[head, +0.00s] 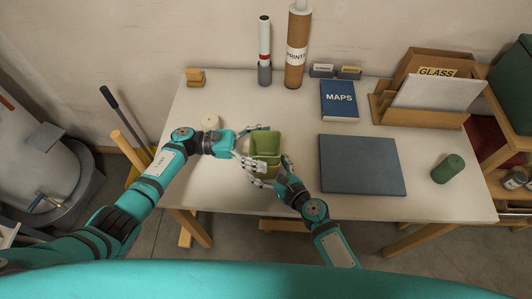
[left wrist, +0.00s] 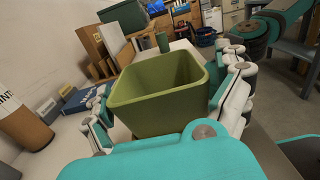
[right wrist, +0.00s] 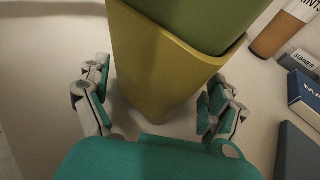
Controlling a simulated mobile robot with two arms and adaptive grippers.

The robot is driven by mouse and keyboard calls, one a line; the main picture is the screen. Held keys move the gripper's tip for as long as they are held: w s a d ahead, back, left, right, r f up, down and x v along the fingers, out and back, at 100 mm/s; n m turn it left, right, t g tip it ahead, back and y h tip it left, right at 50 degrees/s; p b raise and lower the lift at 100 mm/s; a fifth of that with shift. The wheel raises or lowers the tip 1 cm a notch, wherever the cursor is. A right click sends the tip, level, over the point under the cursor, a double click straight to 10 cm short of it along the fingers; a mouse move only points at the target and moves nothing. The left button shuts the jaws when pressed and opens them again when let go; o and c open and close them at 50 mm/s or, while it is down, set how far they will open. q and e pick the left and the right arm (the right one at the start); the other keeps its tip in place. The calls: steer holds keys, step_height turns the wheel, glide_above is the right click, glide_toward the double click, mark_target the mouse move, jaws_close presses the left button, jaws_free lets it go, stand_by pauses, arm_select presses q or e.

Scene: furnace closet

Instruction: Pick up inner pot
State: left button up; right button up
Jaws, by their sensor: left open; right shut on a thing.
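The green inner pot (head: 266,139) sits nested in the yellow-olive outer pot (head: 265,166) at the front of the table. In the left wrist view the inner pot (left wrist: 160,100) shows its empty square opening. The right wrist view shows the outer pot (right wrist: 160,65) with the inner pot (right wrist: 200,18) rising above its rim. My left gripper (head: 257,145) is open, its fingers on either side of the inner pot. My right gripper (head: 272,170) is shut on the outer pot from the near right side. The lower part of the inner pot is hidden inside the outer pot.
A dark slate board (head: 362,165) lies right of the pots, with a green cylinder (head: 448,168) beyond it. A blue MAPS book (head: 339,100) and cardboard tubes (head: 297,48) stand behind. The table's front edge is close.

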arm_select(q)
steer(key=shift+a, duration=0.1)
steer(key=c, duration=0.9)
steer(key=shift+c, duration=0.2)
steer(key=shift+r, duration=0.1)
arm_select(e)
steer(key=o, duration=1)
steer(key=shift+c, duration=0.2)
arm_select(q)
step_height(320, 180, up, 10)
steer(key=shift+f, duration=0.1)
arm_select(e)
steer(key=v, duration=1.2)
steer(key=shift+r, duration=0.1)
